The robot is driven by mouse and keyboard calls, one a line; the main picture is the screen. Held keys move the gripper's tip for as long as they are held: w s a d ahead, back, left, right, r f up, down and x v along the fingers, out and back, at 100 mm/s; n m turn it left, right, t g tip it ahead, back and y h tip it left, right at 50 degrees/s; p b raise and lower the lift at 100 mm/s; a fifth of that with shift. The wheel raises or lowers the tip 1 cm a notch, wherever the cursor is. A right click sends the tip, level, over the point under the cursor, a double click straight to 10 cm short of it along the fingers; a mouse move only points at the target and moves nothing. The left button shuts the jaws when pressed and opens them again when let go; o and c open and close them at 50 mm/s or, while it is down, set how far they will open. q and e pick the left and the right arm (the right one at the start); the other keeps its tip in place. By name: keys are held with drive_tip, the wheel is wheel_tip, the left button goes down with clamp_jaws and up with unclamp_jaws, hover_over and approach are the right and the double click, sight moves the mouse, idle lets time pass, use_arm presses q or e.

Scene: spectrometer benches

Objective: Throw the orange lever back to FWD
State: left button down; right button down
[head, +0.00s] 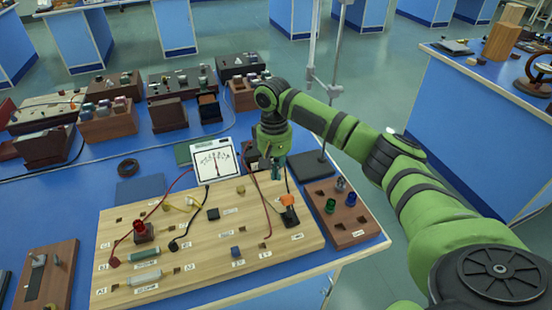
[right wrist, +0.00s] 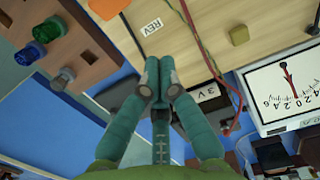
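The orange lever (head: 288,200) stands on a black switch base (head: 290,217) at the right end of the wooden circuit board (head: 215,262). Part of the orange lever (right wrist: 107,8) also shows at the top edge of the right wrist view. A REV label (right wrist: 152,27) lies on the board beside it; I cannot read FWD anywhere. My right gripper (head: 278,172) is just behind the lever, above the board's far right edge, apart from it. In the right wrist view its teal fingers (right wrist: 160,68) are together with nothing between them. My left gripper is out of view.
A meter (head: 214,162) stands behind the board, left of my right gripper. Red and black leads run across the board. A wooden block with coloured lamps (head: 340,228) sits right of the lever. A stand base (head: 302,165) lies behind.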

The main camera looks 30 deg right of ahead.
sight(288, 207)
drive_tip(key=f, duration=0.4)
drive_tip(key=shift+s, duration=0.25)
drive_tip(key=shift+s+a+r+p, duration=0.15)
drive_tip(key=shift+s+r+p, duration=0.2)
drive_tip(key=shift+s+p, duration=0.25)
drive_tip(key=shift+s+a+r+p, duration=0.15)
drive_tip(key=shift+s+r+p, duration=0.2)
drive_tip(key=shift+s+p, duration=0.2)
drive_tip(key=shift+s+a+r, duration=0.15)
drive_tip(key=shift+s, duration=0.45)
